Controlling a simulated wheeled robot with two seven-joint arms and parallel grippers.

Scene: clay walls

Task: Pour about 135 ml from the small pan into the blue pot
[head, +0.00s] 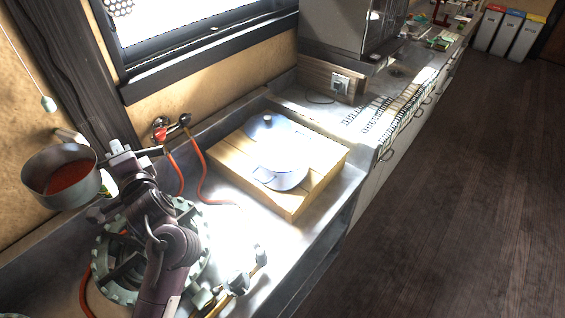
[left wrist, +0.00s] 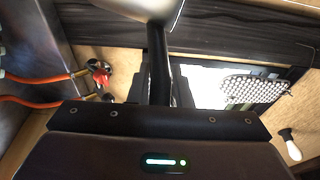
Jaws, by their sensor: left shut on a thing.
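The small pan (head: 88,185) is grey and holds a red liquid, at the left of the head view. It looks about level. My left gripper (head: 122,158) is shut on its dark handle, holding the pan up beside the burner. In the left wrist view the pan's underside (left wrist: 130,6) shows at the top edge, with its black handle (left wrist: 157,65) running down to the gripper. My right gripper is in neither view.
A green-toothed burner (head: 105,262) stands below my left arm. Red hoses (head: 203,180) run from wall taps (head: 172,128). A window is behind; steel counter continues right.

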